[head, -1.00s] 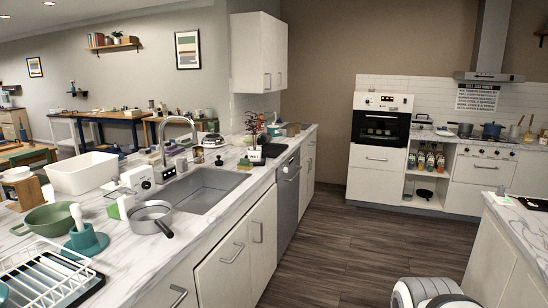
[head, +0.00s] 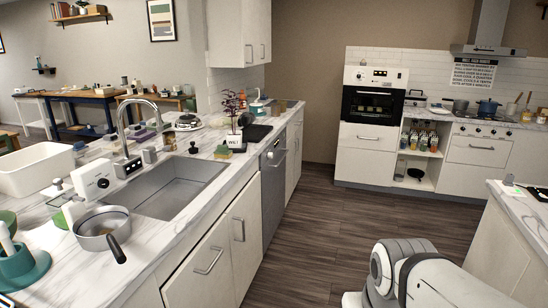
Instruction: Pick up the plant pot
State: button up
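The plant pot (head: 234,141) is a small white pot with dark lettering on its front. A thin dark reddish plant (head: 233,108) grows from it. It stands upright on the marble counter, just beyond the sink, with a yellow-green sponge-like item (head: 223,152) at its front left. My gripper does not show in the head view. Only a white and grey part of my arm is at the bottom right, far from the pot.
The sink (head: 165,190) and its tall faucet (head: 125,125) are on the near side of the pot. A saucepan (head: 102,228) stands at the sink's near edge, handle outward. The wooden floor (head: 330,235) between the counters is clear.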

aim_at(234, 138)
jog(key=z, duration=0.05)
jog(key=i, duration=3.7)
jog(key=u, duration=1.9)
